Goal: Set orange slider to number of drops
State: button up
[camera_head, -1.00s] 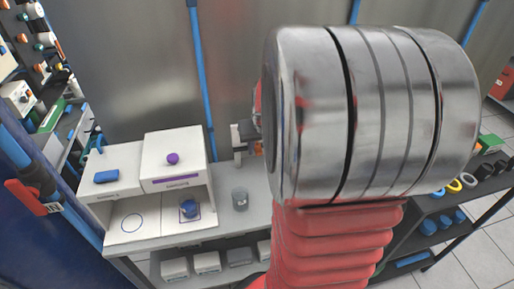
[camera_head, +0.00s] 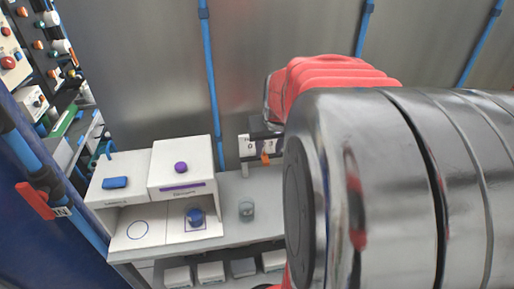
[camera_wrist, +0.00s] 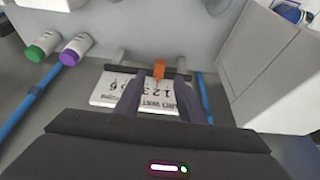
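The orange slider (camera_wrist: 159,69) stands on a dark rail at the edge of a white numbered panel (camera_wrist: 105,92) in the wrist view. Digits and letters on the panel are partly hidden by my fingers, and I cannot tell which number the slider marks. My gripper (camera_wrist: 156,88) is open, its two dark fingers apart, over the panel with the slider ahead of and between the tips. No contact is visible. In the head view the panel (camera_head: 246,147) and orange slider (camera_head: 265,158) show beside my arm, which hides much of that area.
A white two-part station (camera_head: 182,165) with a purple knob and a blue handle stands left on the bench. A blue-topped item (camera_head: 195,216) sits in its bay, and a small beaker (camera_head: 246,210) stands nearby.

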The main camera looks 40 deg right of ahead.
jog(key=v, duration=0.6)
jog(key=shift+r, duration=0.35)
jog(key=shift+s+a, duration=0.1)
jog(key=shift+s, duration=0.05)
jog(key=s+a+n+t+y, duration=0.1)
jog(key=s+a+n, duration=0.2)
jog(key=a, duration=1)
jog(key=s+a+f+n+y, duration=0.1)
jog(key=s+a+n, duration=0.2)
jog(key=a, duration=1)
jog(key=shift+s+f+t, duration=0.3)
jog(key=shift+t, duration=0.1)
jog(key=shift+a, duration=0.1)
